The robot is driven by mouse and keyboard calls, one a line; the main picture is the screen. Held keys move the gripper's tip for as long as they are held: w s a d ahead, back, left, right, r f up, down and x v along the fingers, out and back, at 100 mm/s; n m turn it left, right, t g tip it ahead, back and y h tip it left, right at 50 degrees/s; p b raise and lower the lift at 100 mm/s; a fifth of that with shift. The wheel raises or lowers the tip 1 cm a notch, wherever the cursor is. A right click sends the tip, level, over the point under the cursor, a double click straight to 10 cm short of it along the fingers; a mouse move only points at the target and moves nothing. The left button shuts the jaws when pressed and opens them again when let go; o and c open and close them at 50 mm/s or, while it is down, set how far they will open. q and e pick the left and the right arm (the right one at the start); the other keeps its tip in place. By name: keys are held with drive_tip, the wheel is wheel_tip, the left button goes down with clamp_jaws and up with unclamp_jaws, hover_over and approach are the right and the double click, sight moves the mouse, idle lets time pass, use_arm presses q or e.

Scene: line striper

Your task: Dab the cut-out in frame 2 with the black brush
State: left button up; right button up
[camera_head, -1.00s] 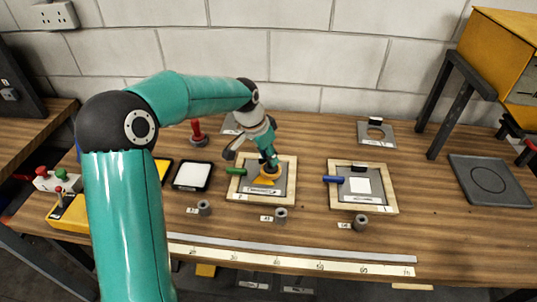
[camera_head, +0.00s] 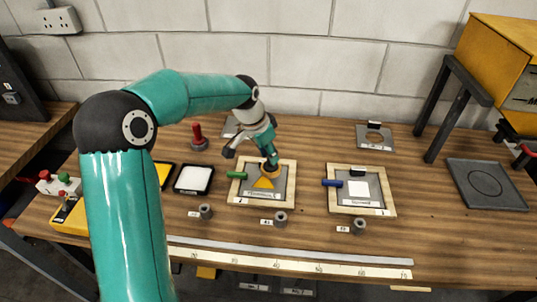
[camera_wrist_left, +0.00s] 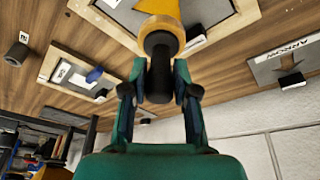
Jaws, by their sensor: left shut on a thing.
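My left gripper (camera_head: 269,150) is shut on the black handle of a brush (camera_wrist_left: 158,75), which has a round orange-tan lower part. It also shows in the head view (camera_head: 271,173), over the upper part of the left wooden frame (camera_head: 239,203). That frame holds a grey plate with a yellow triangular cut-out (camera_head: 263,184) and a green handle (camera_head: 237,175). The brush is just behind the triangle's top. Its bristle end is hidden, and I cannot tell whether it touches. The right wooden frame (camera_head: 391,205) has a white square and a blue handle. My right gripper is out of view.
A white pad in a black tray (camera_head: 193,179) lies left of the frames. A red-handled tool (camera_head: 198,137) stands behind it. Grey weights (camera_head: 281,218) and a long ruler (camera_head: 290,263) lie in front. A grey plate (camera_head: 375,137) lies at the back, a dark plate (camera_head: 487,185) at right.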

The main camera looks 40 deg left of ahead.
use_arm(q)
drive_tip(key=shift+r+p, duration=0.5)
drive_tip(key=shift+r, duration=0.45)
drive_tip(key=shift+s+a+f+b, duration=0.3)
drive_tip(key=shift+a+f+b, duration=0.15)
drive_tip(key=shift+f, duration=0.2)
drive_tip(key=shift+s+a+f+b, duration=0.3)
drive_tip(key=shift+a+f+b, duration=0.1)
drive_tip(key=shift+a+f, duration=0.2)
drive_tip(key=shift+s+a+f+b, duration=0.3)
drive_tip(key=shift+a+f+b, duration=0.15)
drive_tip(key=shift+f, duration=0.2)
drive_tip(key=shift+f+b, duration=0.45)
drive_tip(key=shift+r+p, duration=1.7)
drive_tip(key=shift+r, duration=0.65)
